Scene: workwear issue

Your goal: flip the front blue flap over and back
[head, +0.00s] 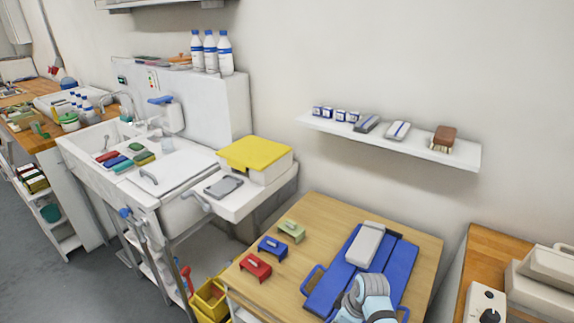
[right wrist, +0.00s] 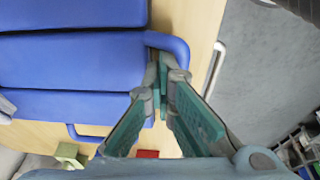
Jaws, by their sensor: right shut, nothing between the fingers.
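The blue folding board (head: 338,282) lies on the wooden table, its panels side by side, with a blue loop handle (head: 312,280) at its left. A pale grey block-like thing (head: 366,243) rests on its back part. My right arm covers the board's front part in the head view. In the right wrist view, blue panels (right wrist: 70,60) fill the upper left, with a handle (right wrist: 172,42) at their edge. My right gripper (right wrist: 164,72) is shut and empty, its tips beside the panel edge and seemingly within the handle's loop; contact cannot be told. My left gripper is out of view.
Red (head: 255,265), blue (head: 272,247) and green (head: 292,230) small handled pieces stand on the table (head: 245,285) left of the board. A wall shelf (head: 440,155) hangs behind. A side table with pale machines (head: 545,285) is at the right.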

